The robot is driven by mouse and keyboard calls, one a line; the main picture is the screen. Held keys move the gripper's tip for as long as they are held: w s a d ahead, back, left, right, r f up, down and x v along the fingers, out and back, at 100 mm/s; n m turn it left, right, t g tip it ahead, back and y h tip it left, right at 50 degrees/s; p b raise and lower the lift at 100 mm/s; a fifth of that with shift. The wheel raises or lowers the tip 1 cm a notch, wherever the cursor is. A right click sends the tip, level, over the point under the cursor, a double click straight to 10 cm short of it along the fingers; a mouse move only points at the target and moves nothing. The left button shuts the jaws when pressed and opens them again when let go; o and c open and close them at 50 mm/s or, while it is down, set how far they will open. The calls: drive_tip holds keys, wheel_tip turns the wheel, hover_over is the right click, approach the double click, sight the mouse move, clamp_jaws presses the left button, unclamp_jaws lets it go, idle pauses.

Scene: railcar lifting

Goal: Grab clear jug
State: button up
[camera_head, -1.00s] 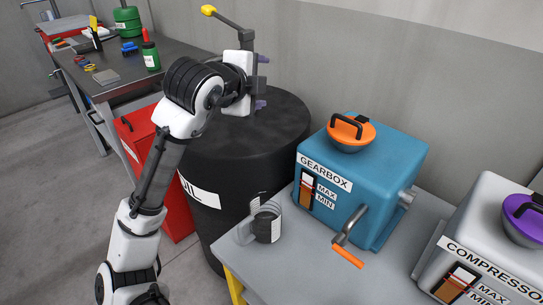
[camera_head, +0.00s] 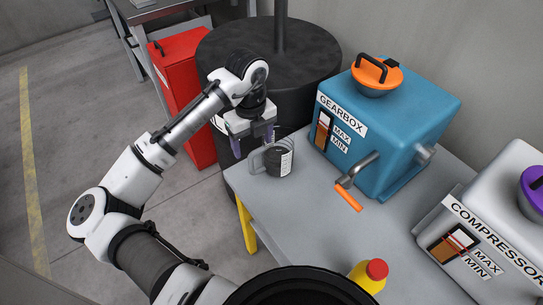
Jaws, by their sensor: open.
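The clear jug (camera_head: 279,160) stands upright at the left corner of the grey table. It looks dark through its wall and has a pale scale strip on its right side. Its handle (camera_head: 256,160) points left. My gripper (camera_head: 254,146) is open and points down, with purple-grey fingers. In the picture it sits at the jug's handle side, one finger left of the handle and the other overlapping the jug's upper edge. I cannot tell whether the fingers touch the jug.
A blue gearbox (camera_head: 390,122) with an orange crank (camera_head: 348,197) stands right of the jug. A white compressor (camera_head: 490,225) is further right. A black drum (camera_head: 310,55) and red cabinet (camera_head: 187,95) stand behind.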

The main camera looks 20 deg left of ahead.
sight(256, 151)
drive_tip(key=shift+w+d+f+p, duration=0.15)
drive_tip(key=shift+f+p, duration=0.25)
drive_tip(key=shift+f, duration=1.3)
drive_tip(key=shift+w+d+f+p, duration=0.15)
drive_tip(key=shift+f+p, duration=0.25)
drive_tip(key=shift+f, duration=1.25)
drive_tip(key=shift+a, duration=0.1)
drive_tip(key=c, duration=1.1)
